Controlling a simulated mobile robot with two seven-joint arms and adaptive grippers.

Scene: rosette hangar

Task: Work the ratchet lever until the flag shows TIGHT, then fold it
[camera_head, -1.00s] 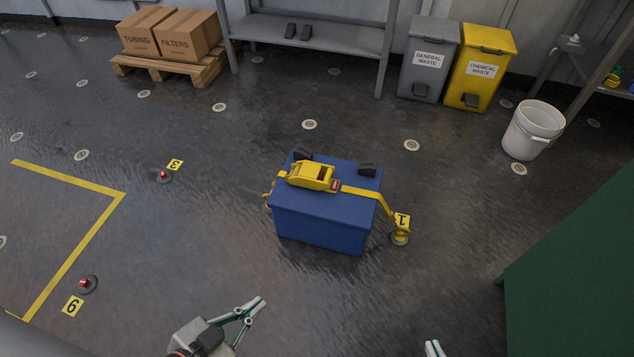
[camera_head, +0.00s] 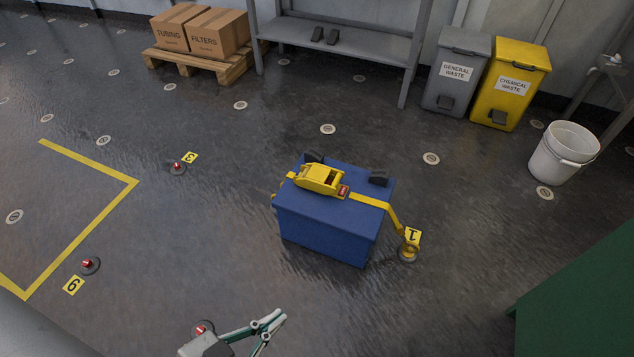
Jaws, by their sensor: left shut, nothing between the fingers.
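A yellow ratchet (camera_head: 320,179) sits on top of a blue crate (camera_head: 325,231) in the head view. Its yellow strap (camera_head: 370,201) runs over the crate and down to a floor anchor (camera_head: 408,253) by the tag marked 1. A small red flag (camera_head: 343,191) shows at the ratchet's right end; its lettering is too small to read. The lever looks to lie low along the ratchet body. My left gripper (camera_head: 275,321) is shut and empty over the floor, in front of the crate and apart from it. My right gripper is out of view.
A green block (camera_head: 575,295) stands at the right edge. A white bucket (camera_head: 563,153), a yellow bin (camera_head: 510,85) and a grey bin (camera_head: 456,72) stand at the back right. Boxes on a pallet (camera_head: 205,65) are at the back left. Floor around the crate is mostly clear.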

